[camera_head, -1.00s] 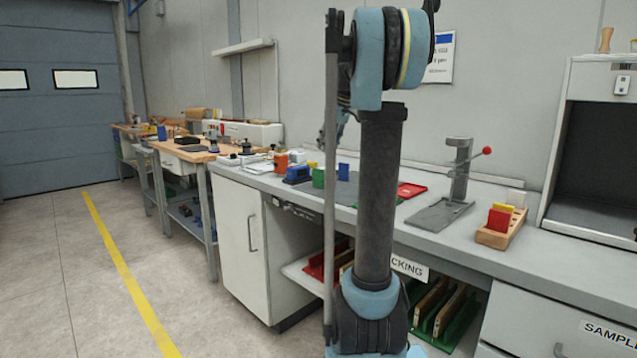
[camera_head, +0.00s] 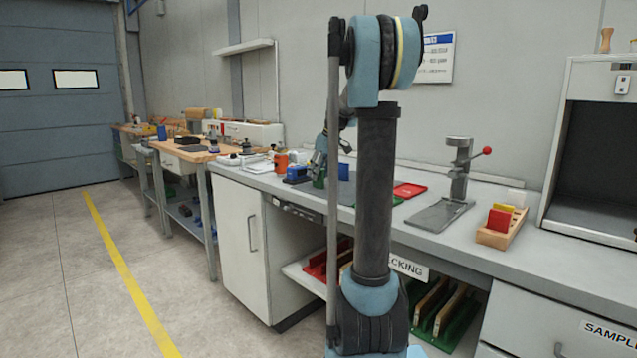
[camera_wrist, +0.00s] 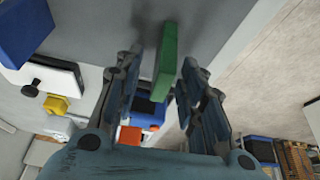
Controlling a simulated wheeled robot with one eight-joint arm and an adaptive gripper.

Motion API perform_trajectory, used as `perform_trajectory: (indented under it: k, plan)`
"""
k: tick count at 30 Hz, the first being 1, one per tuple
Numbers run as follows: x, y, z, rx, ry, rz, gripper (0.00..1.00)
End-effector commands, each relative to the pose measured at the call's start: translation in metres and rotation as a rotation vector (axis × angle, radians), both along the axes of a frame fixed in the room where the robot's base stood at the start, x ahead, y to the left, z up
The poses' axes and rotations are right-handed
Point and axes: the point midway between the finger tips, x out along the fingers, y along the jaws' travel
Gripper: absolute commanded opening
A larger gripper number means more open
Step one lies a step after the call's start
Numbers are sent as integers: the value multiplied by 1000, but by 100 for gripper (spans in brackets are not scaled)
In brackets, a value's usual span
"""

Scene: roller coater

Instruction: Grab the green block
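The green block (camera_wrist: 167,62) stands on the grey bench top and shows between my fingers in the wrist view. My gripper (camera_wrist: 160,72) is open, with one finger on each side of the block and a gap showing on both sides. In the head view the green block (camera_head: 319,182) is mostly hidden behind my gripper (camera_head: 320,168), which is low over the bench. I cannot tell exactly how far the fingertips reach down along the block.
A blue block (camera_wrist: 22,30) is at the upper left of the wrist view. A blue device (camera_head: 298,174) and an orange container (camera_head: 281,161) stand left of the green block in the head view. A red tray (camera_head: 410,190) lies to the right. The bench front edge is close.

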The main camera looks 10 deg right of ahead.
Motion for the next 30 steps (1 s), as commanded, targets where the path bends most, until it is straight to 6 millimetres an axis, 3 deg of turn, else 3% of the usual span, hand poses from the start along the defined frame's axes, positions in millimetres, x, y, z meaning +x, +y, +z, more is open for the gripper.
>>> perform_trajectory:
  k: [9,14,25,30]
  plan:
    - [1,1,-5,0,0,0,37]
    - [1,1,-5,0,0,0,0]
    - [1,1,-3,0,0,0,0]
    - [1,1,11,0,0,0,0]
